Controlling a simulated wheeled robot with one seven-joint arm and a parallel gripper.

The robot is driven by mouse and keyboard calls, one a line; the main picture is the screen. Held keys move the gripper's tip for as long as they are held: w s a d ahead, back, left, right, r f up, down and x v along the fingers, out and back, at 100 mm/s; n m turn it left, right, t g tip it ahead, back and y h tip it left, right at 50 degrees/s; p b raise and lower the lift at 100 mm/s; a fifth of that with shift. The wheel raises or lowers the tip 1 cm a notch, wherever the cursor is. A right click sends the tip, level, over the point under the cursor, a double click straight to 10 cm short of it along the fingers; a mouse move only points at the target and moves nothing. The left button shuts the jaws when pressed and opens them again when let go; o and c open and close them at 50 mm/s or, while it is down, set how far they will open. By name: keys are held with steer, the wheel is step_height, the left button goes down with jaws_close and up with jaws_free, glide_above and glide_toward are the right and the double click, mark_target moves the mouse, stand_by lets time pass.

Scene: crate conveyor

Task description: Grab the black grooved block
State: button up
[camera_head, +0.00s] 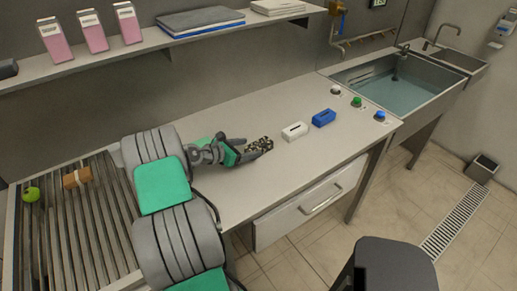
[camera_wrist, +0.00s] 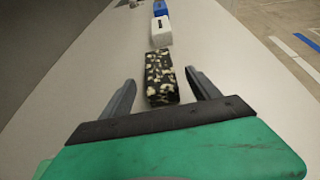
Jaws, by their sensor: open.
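A black block with pale mottled patches (camera_wrist: 160,78) lies on the grey counter. In the wrist view it sits midway between the two fingers of my gripper (camera_wrist: 160,88), with a visible gap on each side. No groove can be made out on it. In the head view the block (camera_head: 262,144) is at the fingertips of my gripper (camera_head: 248,149), which is open and low over the counter. A white block with a dark slot (camera_head: 295,131) and a blue block with a dark slot (camera_head: 323,118) lie in a row beyond it.
White, green (camera_head: 357,102) and blue (camera_head: 380,116) buttons are near the sink (camera_head: 440,95). A roller conveyor (camera_head: 75,230) at left holds a green apple (camera_head: 32,194) and a brown box (camera_head: 77,177). A shelf (camera_head: 170,40) hangs above; the counter's front is clear.

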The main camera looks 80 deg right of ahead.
mark_target(254, 146)
steer(key=p+x, duration=0.1)
steer(key=x, duration=0.5)
steer(key=shift+p, duration=0.3)
steer(key=shift+w+r, duration=0.1)
jaws_close()
